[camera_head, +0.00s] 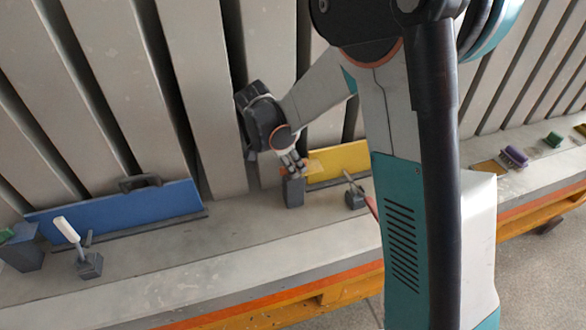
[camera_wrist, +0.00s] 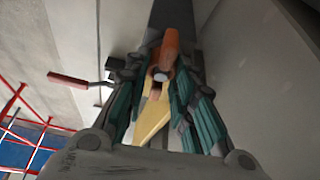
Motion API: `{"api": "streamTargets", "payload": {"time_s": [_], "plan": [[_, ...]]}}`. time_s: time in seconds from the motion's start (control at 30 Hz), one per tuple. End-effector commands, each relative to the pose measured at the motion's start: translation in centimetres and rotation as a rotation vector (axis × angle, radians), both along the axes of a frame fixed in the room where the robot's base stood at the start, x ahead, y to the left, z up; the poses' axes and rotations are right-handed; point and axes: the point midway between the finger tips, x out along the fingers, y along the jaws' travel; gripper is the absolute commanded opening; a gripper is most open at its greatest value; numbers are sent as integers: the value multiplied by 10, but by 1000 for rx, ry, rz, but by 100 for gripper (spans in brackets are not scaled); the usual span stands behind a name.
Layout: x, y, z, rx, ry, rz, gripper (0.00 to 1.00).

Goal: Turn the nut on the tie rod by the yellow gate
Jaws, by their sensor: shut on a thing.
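The yellow gate (camera_head: 342,162) stands upright at the foot of the grey panels in the head view. My gripper (camera_head: 291,163) reaches down at its left end, above a dark grey block (camera_head: 294,192). In the wrist view, my gripper (camera_wrist: 165,82) has its teal fingers on both sides of an orange piece (camera_wrist: 170,45), which looks like the nut, with a pale round rod end (camera_wrist: 160,76) in it. The gripper is shut on this nut. A flat yellow piece (camera_wrist: 154,117) shows between the fingers. The fingers hide part of the nut and the tie rod.
A clamp with a lever (camera_head: 354,194) stands right of my gripper; a red handle (camera_wrist: 68,80) shows in the wrist view. A blue gate (camera_head: 120,212) and a white-handled clamp (camera_head: 88,262) are at left. A purple object (camera_head: 514,157) lies at right. Tall panels rise close behind.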

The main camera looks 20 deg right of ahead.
Motion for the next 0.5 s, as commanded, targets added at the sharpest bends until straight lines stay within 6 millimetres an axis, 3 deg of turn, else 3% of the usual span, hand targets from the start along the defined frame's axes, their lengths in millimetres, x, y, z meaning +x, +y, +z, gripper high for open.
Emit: {"api": "streamTargets", "payload": {"time_s": [0.33,0.5], "plan": [[0,0,0,0,0,-38,0],[1,0,0,0,-1,-203,0]]}}
